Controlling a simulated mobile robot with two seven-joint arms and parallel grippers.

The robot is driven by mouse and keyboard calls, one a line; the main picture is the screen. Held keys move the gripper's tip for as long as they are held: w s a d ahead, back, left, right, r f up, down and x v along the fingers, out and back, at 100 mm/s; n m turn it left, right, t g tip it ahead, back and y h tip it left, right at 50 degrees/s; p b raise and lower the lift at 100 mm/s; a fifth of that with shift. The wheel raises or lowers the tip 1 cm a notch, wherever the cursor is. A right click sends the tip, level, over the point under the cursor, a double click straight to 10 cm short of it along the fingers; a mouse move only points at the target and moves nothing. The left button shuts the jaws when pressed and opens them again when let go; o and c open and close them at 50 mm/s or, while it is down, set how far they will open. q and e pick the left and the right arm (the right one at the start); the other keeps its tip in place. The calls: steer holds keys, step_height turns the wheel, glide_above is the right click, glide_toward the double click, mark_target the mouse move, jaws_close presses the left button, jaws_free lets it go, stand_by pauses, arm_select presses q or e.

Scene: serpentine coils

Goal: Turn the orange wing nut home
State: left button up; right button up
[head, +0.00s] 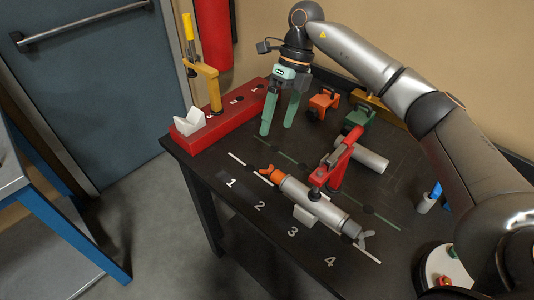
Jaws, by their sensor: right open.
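The orange wing nut (271,173) sits at the upper left end of a silver cylinder (317,204) on the dark table. A grey wing nut (365,240) is at the cylinder's other end. A red toggle clamp (335,167) stands over the cylinder's middle. My right gripper (278,126) has green fingers, spread apart with nothing between them. It points down above the table's back part, behind the orange wing nut and apart from it. How far the nut is screwed on is too small to tell. My left gripper is not in view.
A red block (237,113) with a yellow clamp (203,75) and a white V-shaped piece (188,122) stands at the table's left. Orange (324,101) and green (359,117) clamps and a loose grey cylinder (362,157) lie behind. The numbered front strip looks mostly clear.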

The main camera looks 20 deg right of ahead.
mark_target(268, 170)
steer(key=p+x, duration=0.1)
steer(key=x, duration=1)
steer(key=shift+a, duration=0.1)
steer(key=shift+c, duration=0.4)
steer(key=shift+r, duration=0.1)
steer(key=c, duration=1.3)
